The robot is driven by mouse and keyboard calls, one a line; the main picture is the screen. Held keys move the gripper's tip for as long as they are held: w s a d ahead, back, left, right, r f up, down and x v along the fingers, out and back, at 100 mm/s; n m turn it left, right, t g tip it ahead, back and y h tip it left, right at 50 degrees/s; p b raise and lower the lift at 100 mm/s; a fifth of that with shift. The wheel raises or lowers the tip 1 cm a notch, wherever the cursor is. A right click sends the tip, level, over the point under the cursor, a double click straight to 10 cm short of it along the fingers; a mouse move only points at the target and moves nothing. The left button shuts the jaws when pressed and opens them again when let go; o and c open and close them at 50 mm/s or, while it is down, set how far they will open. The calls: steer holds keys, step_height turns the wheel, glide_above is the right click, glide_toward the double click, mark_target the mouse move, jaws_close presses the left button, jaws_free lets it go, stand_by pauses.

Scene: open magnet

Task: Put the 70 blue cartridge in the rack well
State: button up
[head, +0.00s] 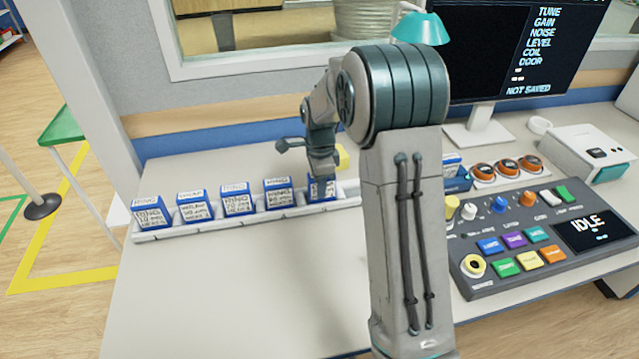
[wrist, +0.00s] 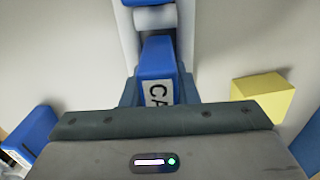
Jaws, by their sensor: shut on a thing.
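A long white rack (head: 262,216) lies along the back of the table and holds a row of blue cartridges with white labels, such as the leftmost one (head: 152,212). My gripper (head: 322,176) points down at the rack's right end, shut on a blue cartridge (head: 322,190). The wrist view shows this held cartridge (wrist: 157,65) between the fingers, in line with the rack. Its number is not readable. I cannot tell whether its base is seated in the well, and my arm hides the rack's right end.
A yellow block (head: 342,158) stands just behind the gripper and shows in the wrist view (wrist: 263,95). The control console (head: 545,235) fills the right. The front left table is clear.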

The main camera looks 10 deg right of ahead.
steer(key=shift+f, duration=0.2)
steer(key=o, duration=1)
steer(key=shift+r, duration=0.1)
